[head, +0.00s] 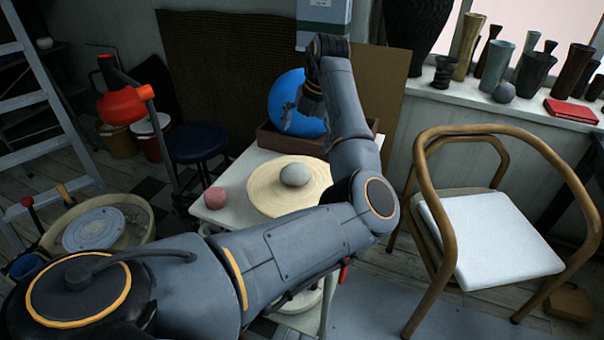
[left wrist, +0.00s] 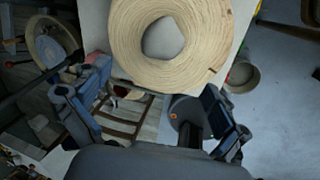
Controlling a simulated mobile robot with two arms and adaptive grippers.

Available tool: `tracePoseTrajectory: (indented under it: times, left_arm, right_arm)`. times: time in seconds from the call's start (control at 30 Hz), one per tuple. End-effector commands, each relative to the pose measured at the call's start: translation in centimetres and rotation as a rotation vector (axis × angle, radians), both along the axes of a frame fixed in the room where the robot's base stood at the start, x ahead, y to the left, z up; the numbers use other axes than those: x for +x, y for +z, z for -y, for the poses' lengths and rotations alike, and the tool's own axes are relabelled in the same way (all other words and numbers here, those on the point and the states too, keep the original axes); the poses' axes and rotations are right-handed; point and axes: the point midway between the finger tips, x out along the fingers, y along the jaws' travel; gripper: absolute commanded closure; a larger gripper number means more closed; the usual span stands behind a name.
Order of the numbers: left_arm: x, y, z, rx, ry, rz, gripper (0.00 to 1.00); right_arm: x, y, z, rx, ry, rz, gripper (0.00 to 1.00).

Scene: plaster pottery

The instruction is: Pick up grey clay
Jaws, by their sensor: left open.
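A rounded lump of grey clay (head: 295,174) rests on a round tan board (head: 262,190) on the white table. In the left wrist view the clay (left wrist: 162,38) sits near the board's middle (left wrist: 130,62), at the top of the picture. My left gripper (head: 302,112) is above and behind the clay in the head view, apart from it. In the left wrist view its two fingers (left wrist: 155,103) are spread wide with nothing between them. My right gripper is not in view.
A pink clay lump (head: 215,198) lies on the white table (head: 222,214) left of the board. A blue ball (head: 290,104) sits behind in a brown tray (head: 277,140). A wooden chair (head: 490,240) stands right.

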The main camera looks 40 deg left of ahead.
Motion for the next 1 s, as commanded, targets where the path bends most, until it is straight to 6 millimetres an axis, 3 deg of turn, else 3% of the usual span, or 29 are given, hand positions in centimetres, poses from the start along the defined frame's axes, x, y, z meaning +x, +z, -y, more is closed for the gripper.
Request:
tracePoseTrajectory:
  times: [0.1, 0.23, 0.37, 0.63, 0.8, 1.0]
  left_arm:
    - [-0.2, -2.6, -0.6, -0.001, 0.000, -0.006, 0.02]
    - [-0.3, -5.0, -1.2, 0.000, -0.001, -0.004, 0.02]
    - [-0.3, -6.6, -1.6, 0.001, -0.002, -0.003, 0.02]
    - [-0.3, -8.9, -1.9, -0.001, -0.003, -0.004, 0.02]
    - [-0.3, -11.4, -2.4, 0.000, -0.002, -0.003, 0.02]
    - [-0.4, -12.5, -2.6, 0.001, -0.003, -0.001, 0.02]
  right_arm:
    - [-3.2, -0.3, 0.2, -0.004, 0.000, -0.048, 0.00]
    - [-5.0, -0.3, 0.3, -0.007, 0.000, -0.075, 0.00]
    - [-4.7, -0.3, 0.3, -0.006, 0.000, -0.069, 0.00]
    - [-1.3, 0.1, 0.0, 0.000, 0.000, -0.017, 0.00]
    - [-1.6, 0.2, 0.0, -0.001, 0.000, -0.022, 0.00]
    - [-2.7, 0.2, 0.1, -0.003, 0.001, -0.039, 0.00]
